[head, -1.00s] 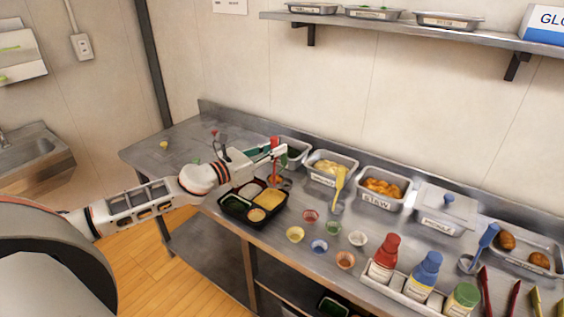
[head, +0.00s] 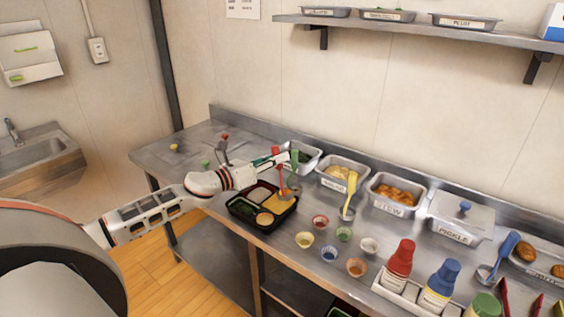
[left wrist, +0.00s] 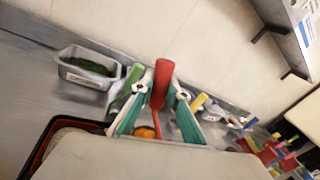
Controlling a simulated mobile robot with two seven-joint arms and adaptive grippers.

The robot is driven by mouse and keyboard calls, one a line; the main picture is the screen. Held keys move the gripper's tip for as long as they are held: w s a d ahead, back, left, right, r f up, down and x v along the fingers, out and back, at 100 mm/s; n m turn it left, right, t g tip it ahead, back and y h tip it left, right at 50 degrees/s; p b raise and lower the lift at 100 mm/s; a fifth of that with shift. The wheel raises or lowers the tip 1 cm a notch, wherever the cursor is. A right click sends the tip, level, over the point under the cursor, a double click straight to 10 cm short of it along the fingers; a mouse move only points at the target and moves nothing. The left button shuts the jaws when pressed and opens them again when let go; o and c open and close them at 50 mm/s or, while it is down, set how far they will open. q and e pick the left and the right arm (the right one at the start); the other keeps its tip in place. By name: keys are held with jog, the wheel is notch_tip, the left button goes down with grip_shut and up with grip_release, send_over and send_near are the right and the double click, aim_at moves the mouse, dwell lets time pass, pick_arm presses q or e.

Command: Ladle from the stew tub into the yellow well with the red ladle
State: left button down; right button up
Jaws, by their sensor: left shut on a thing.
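My left gripper (head: 285,158) is shut on the upright red ladle (left wrist: 161,85), with its teal fingers on either side of the handle. The ladle's lower end is over the right side of the black bento tray (head: 240,222), by the yellow well (head: 275,204). I cannot tell whether the bowl touches the food or what it holds. An orange patch shows below the handle in the left wrist view, partly hidden. The stew tub (head: 393,210), labelled and holding orange-brown pieces, stands to the right at the back. My right gripper is not in view.
A green-handled utensil (left wrist: 132,82) stands close beside the gripper, near a tub of greens (left wrist: 88,68). A yellow ladle (head: 350,190) stands right of the tray. Several small bowls (head: 320,222) and a bottle rack (head: 390,288) lie nearer the front.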

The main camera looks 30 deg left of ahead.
pick_arm(q)
jog(key=w+a+f+n+b, duration=0.3)
jog(key=a+f+n, duration=0.4)
jog(key=n, duration=0.4)
jog(key=shift+a+f, duration=0.4)
jog(key=shift+a, duration=0.45)
dwell(1.0)
